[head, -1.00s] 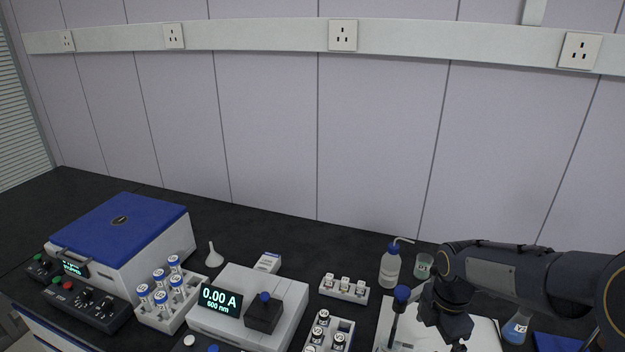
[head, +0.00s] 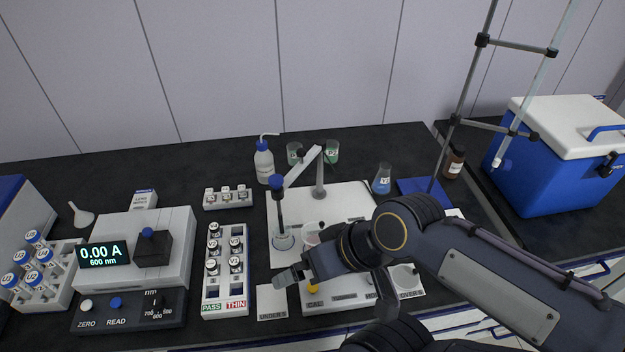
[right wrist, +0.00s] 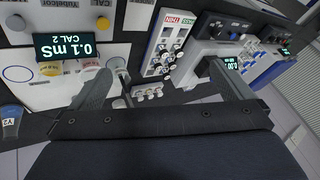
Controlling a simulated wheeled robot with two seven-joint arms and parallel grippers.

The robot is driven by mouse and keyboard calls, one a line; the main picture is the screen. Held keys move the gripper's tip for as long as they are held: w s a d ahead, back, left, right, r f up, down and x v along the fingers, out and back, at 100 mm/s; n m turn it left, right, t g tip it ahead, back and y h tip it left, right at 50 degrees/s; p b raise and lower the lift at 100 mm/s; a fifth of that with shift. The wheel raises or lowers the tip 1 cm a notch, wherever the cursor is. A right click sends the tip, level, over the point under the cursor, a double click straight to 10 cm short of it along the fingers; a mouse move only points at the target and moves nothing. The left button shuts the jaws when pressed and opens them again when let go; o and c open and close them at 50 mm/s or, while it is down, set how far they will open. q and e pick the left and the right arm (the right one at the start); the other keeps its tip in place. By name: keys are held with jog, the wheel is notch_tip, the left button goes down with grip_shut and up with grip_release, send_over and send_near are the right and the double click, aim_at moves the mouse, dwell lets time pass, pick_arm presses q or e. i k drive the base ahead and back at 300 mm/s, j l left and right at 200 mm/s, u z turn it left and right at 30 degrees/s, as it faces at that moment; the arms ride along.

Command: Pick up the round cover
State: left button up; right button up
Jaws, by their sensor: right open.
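A pale round cover (head: 404,273) appears to lie on the white mat marked COVERS (head: 416,293), right of the meter in the head view. My arm partly hides that area. My right gripper (head: 335,285) is open and empty, above the front of the meter and left of the cover. In the right wrist view its two fingers (right wrist: 162,88) stand wide apart with nothing between them. The cover cannot be made out in the right wrist view. My left gripper is not in view.
The meter (right wrist: 67,46) shows 0.1 mS. A probe (head: 279,205) stands in a small beaker near the gripper. A vial rack (head: 225,270) and photometer (head: 178,250) are to the left. A stand (head: 462,100) and blue cooler box (head: 556,165) are at the right.

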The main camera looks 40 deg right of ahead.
aim_at(404, 276)
jog(key=z, duration=2.3)
